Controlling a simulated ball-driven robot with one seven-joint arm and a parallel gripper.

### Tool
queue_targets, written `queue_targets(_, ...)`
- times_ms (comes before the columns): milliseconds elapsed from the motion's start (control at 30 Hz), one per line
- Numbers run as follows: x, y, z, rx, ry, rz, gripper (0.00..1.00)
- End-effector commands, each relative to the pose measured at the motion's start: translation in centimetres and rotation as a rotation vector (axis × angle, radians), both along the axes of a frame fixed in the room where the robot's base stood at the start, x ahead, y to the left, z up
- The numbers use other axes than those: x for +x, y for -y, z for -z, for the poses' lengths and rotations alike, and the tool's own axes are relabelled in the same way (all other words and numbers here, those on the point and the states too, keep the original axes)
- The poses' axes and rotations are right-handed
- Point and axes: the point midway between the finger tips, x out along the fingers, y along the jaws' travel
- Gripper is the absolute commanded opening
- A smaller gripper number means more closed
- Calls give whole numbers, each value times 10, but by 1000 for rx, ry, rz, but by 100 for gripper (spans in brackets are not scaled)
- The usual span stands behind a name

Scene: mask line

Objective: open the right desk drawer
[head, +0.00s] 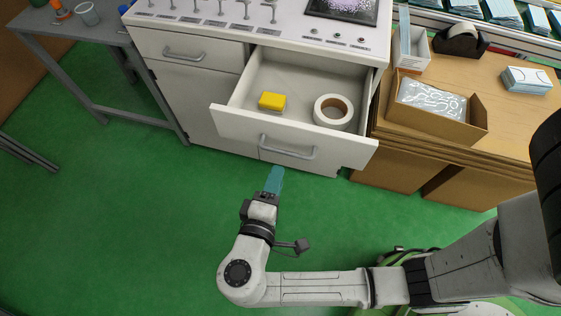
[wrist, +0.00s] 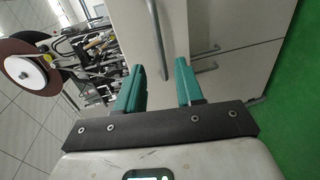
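The right desk drawer (head: 235,121) is pulled out from the white desk in the head view, so its inside shows. Its grey bar handle (head: 290,153) is on the drawer front. My gripper (head: 274,178) is in front of and below the drawer front, with its teal fingertips close to the handle but appearing apart from it. In the wrist view my gripper's two teal fingers (wrist: 161,80) are spread with nothing held between them. A bar handle (wrist: 205,52) shows beyond the right finger there.
Inside the drawer are a yellow block (head: 271,101) and a white tape roll (head: 318,108). The left drawer (head: 165,46) is shut. A grey side table (head: 55,25) stands left, a wooden bench (head: 505,110) right. Green floor (head: 120,220) is clear at front left.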

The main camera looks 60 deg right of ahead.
Motion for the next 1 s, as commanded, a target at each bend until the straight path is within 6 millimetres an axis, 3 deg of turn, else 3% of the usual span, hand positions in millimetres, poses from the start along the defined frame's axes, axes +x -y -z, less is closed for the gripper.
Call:
queue_targets(100, -5, -16, -3, 0, 0, -1, 37)
queue_targets(300, -10, -26, -6, -1, 0, 0, 37)
queue_targets(933, -10, -27, -6, -1, -1, 0, 37)
queue_targets(1000, -11, -19, -7, 29, -16, 20, 37)
